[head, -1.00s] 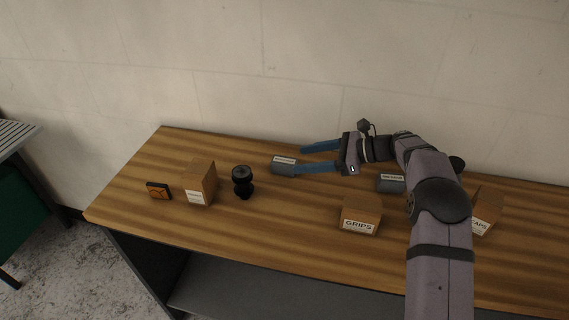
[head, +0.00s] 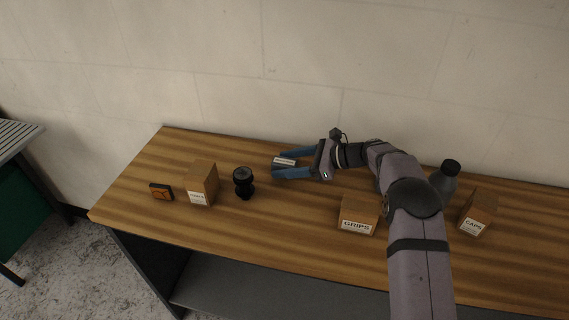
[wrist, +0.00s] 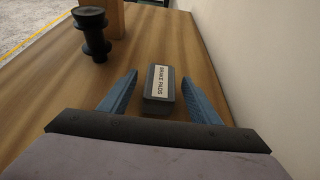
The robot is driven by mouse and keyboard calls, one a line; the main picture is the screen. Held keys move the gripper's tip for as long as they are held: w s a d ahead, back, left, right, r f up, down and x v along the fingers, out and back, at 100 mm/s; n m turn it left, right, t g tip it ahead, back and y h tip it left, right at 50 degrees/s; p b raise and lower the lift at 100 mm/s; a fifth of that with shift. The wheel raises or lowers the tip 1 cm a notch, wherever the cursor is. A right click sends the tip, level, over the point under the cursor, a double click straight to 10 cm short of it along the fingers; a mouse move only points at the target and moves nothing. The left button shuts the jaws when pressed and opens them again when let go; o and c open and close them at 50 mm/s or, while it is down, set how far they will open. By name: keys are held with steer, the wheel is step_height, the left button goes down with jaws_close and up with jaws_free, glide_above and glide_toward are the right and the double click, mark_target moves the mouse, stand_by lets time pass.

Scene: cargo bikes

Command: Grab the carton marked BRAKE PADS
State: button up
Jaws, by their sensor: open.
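The dark grey carton marked BRAKE PADS (wrist: 160,88) lies on the wooden bench, its white label facing up in the wrist view. In the head view the carton (head: 283,163) is partly hidden by my gripper (head: 295,164). My gripper is open, with its blue fingers on either side of the carton's near part. In the wrist view my gripper (wrist: 160,92) shows a small gap at both sides, the right finger closer to the carton than the left. I cannot tell whether that right finger touches it.
A black spool-shaped part (head: 243,182) stands left of the carton, with a brown box (head: 202,182) and an orange-and-black item (head: 161,191) beyond. The GRIPS box (head: 359,213), CAPS box (head: 478,212) and a grey bottle (head: 445,181) are to the right. The wall runs behind the bench.

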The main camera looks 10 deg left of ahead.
mark_target(285, 162)
steer(key=shift+a+f, duration=0.15)
steer(key=shift+a, duration=0.25)
steer(key=shift+c, duration=0.6)
steer(key=c, duration=1)
steer(key=shift+c, duration=0.2)
step_height(285, 162, up, 10)
steer(key=shift+d+r+b, duration=0.1)
steer(key=shift+b, duration=0.75)
